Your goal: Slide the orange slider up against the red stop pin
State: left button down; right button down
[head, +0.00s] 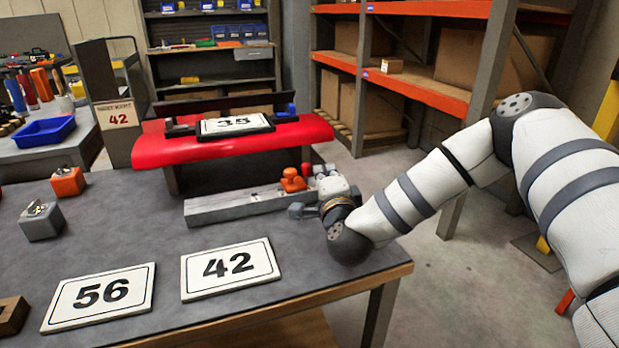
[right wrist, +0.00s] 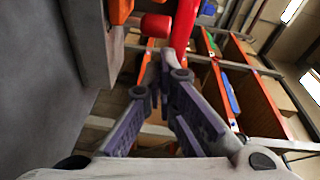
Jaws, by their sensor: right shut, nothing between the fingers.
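The orange slider (head: 292,182) sits on a long grey rail (head: 225,207), near its right end. The red stop pin (head: 306,169) stands just right of the slider; I cannot tell whether they touch. In the right wrist view, an orange part (right wrist: 121,10) shows at the top beside the red pin (right wrist: 156,24). My right gripper (head: 318,174) is at the rail's right end, beside the pin. Its fingers (right wrist: 160,68) are shut and empty in the right wrist view, with tips below the pin in the picture. My left gripper is not in view.
A red kart panel (head: 160,142) with a plate marked 35 stands behind the rail. Plates marked 56 (head: 100,297) and 42 (head: 229,268) lie in front. Small grey (head: 41,222) and orange (head: 68,182) blocks stand at left. The table between them is clear.

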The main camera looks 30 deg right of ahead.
aim_at(305, 170)
jog(key=shift+w+a+f, duration=0.2)
jog(key=shift+w+a, duration=0.25)
jog(key=shift+a, duration=0.2)
jog(key=shift+w+a+f, duration=0.15)
jog(key=shift+w+a, duration=0.3)
jog(key=shift+a, duration=0.15)
jog(key=shift+w+a, duration=0.3)
jog(key=shift+a, duration=0.2)
jog(key=shift+d, duration=0.1)
